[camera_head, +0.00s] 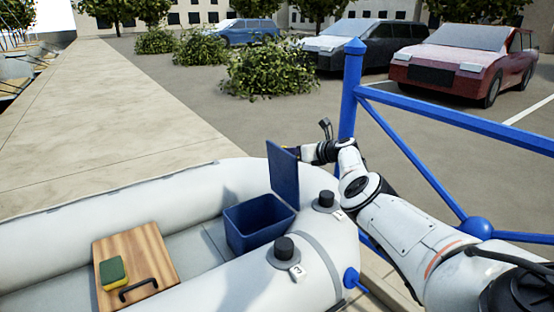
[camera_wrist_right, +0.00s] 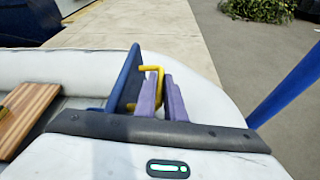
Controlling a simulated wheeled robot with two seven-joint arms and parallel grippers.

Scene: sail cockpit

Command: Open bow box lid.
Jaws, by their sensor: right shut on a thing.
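The bow box (camera_head: 258,222) is a blue bin in the bow of the inflatable boat. Its blue lid (camera_head: 283,175) stands upright, so the box is open at the top and I see into it. In the right wrist view the lid (camera_wrist_right: 127,82) is seen nearly edge-on, with a yellow handle (camera_wrist_right: 152,69) on its near side. My right gripper (camera_head: 292,150) is at the lid's upper right side. Its purple fingers (camera_wrist_right: 164,92) are shut on the yellow handle. My left gripper is in neither view.
The pale boat tube (camera_head: 335,262) curves round the box and carries black valve caps (camera_head: 284,248). A wooden board (camera_head: 150,254) with a green-yellow sponge (camera_head: 112,272) and black handle lies left of the box. A blue railing (camera_head: 352,90) stands beside my right arm.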

